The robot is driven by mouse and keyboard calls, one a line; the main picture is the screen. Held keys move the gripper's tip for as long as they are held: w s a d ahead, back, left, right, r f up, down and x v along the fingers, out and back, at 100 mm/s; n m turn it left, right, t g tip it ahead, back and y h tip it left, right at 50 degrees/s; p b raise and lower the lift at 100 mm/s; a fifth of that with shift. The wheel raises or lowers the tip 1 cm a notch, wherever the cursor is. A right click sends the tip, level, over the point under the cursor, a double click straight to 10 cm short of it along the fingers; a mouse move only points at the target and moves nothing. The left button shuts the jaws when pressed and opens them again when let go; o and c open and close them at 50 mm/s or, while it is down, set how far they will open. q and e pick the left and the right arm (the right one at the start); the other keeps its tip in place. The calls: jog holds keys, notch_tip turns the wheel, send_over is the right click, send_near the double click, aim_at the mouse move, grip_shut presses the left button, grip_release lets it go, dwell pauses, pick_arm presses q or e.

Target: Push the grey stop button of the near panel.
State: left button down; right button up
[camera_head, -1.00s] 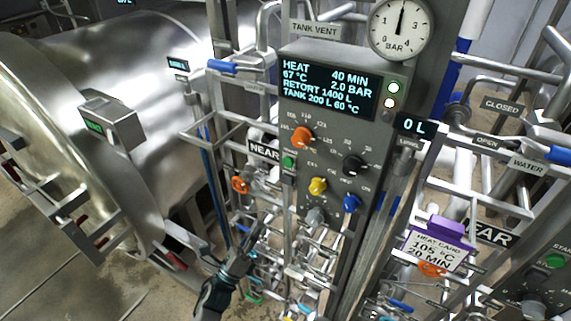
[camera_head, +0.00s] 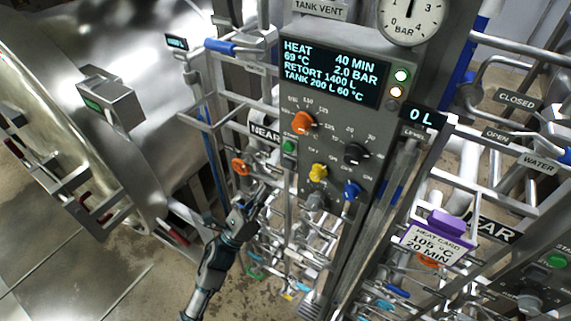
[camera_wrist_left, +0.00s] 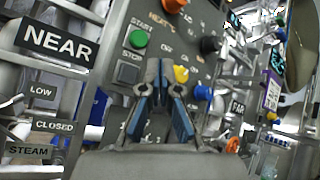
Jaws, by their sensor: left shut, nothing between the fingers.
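The near panel (camera_head: 330,130) is a grey upright box with a lit display, knobs and buttons. Its grey square stop button (camera_wrist_left: 127,73) sits below the round green start button (camera_wrist_left: 138,38) in the left wrist view. In the head view the stop button is small and hard to make out. My left gripper (camera_head: 261,193) is shut and empty, below and left of the buttons. In the left wrist view its fingers (camera_wrist_left: 161,88) point at the panel, right of and slightly below the stop button. I cannot tell the remaining gap. My right gripper is not in view.
A yellow knob (camera_head: 318,171), an orange knob (camera_head: 303,122) and a blue knob (camera_head: 352,191) are on the same panel. An orange valve wheel (camera_head: 240,167) and pipes crowd its left side. The large steel retort (camera_head: 120,45) stands at the left.

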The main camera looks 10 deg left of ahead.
aim_at(288, 164)
pick_arm(q)
jog(key=w+d, duration=0.2)
jog(key=w, duration=0.4)
jog(key=shift+w+b, duration=0.15)
jog(key=shift+b, duration=0.2)
jog(key=shift+d, duration=0.4)
jog(key=shift+a, duration=0.25)
jog(key=shift+d, duration=0.15)
dwell(0.3)
jog(key=shift+w+d, duration=0.15)
jog(key=shift+w, duration=0.2)
jog(key=shift+r, duration=0.1)
